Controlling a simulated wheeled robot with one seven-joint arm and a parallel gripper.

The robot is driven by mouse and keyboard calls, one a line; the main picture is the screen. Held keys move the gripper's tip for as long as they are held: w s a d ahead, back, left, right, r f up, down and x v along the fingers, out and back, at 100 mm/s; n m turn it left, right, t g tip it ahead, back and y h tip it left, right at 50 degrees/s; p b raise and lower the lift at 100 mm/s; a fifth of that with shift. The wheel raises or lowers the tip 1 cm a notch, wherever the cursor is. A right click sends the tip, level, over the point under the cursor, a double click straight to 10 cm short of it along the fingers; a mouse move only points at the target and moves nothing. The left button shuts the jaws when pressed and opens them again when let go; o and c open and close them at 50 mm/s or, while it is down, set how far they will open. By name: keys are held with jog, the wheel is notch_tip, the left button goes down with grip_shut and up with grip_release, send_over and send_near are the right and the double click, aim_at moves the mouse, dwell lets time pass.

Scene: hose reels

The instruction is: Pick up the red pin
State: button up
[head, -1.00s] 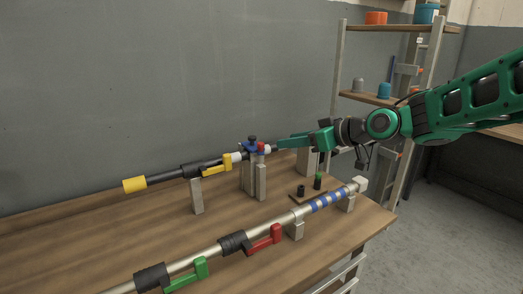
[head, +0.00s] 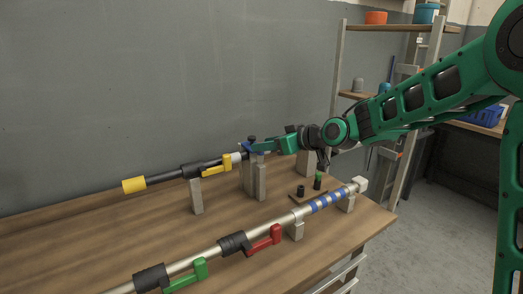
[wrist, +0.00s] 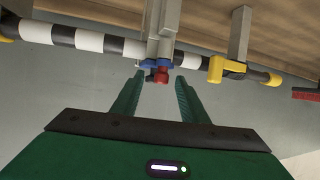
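The red pin (wrist: 161,76) shows in the wrist view as a small red piece beside a blue fitting (wrist: 157,64) on the upper pipe's post. My gripper (wrist: 160,83) is open, with one finger on each side of the pin and a gap on both sides. The pin lies near the fingertips. In the head view my gripper (head: 259,147) reaches in from the right at the fitting, and the pin is hidden there.
The upper pipe has a yellow end (head: 134,185) and a yellow lever (head: 215,167). A lower pipe in front carries a red lever (head: 264,240) and a green lever (head: 187,277). Small dark parts (head: 301,190) stand on the table behind it. Shelves (head: 385,29) stand at the right.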

grip_shut()
jog(key=shift+r, duration=0.1)
